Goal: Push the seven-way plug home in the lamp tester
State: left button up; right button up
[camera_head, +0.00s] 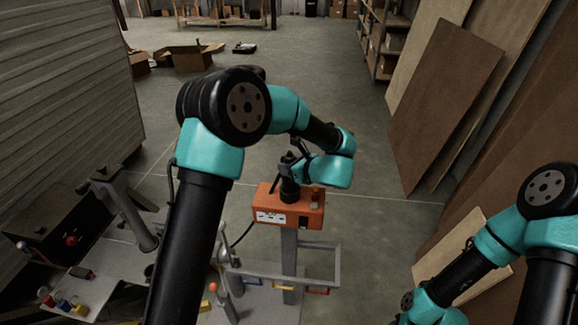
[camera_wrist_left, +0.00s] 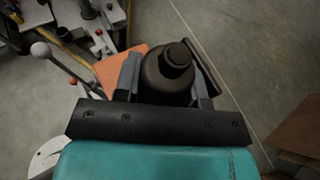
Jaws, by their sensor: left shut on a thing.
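The lamp tester is an orange box (camera_head: 268,204) on a grey post, with a white label on its front. A corner of the orange box shows in the left wrist view (camera_wrist_left: 116,68). The black seven-way plug (camera_head: 289,190) is upright at the top of the box. My left gripper (camera_head: 291,170) is over it, and the left wrist view shows the gripper (camera_wrist_left: 168,88) shut around the plug's round black body (camera_wrist_left: 172,66). The plug's lower end is hidden, so I cannot tell how deep it sits. My right arm shows at lower right; its gripper is out of view.
A grey rail frame (camera_head: 338,264) stands beside the post. A side table (camera_head: 100,300) with small coloured parts and a black box (camera_head: 42,225) are at left. Brown panels (camera_head: 445,105) lean at right.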

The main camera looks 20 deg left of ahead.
pick_arm(q)
jog(key=shift+f, duration=2.2)
dwell(0.7)
jog(key=o, duration=1)
jog(key=shift+f, duration=0.1)
jog(key=shift+d, duration=0.1)
jog(key=shift+c, duration=0.3)
jog(key=shift+o, duration=0.6)
jog(key=v, duration=1.7)
jog(key=shift+r, duration=0.2)
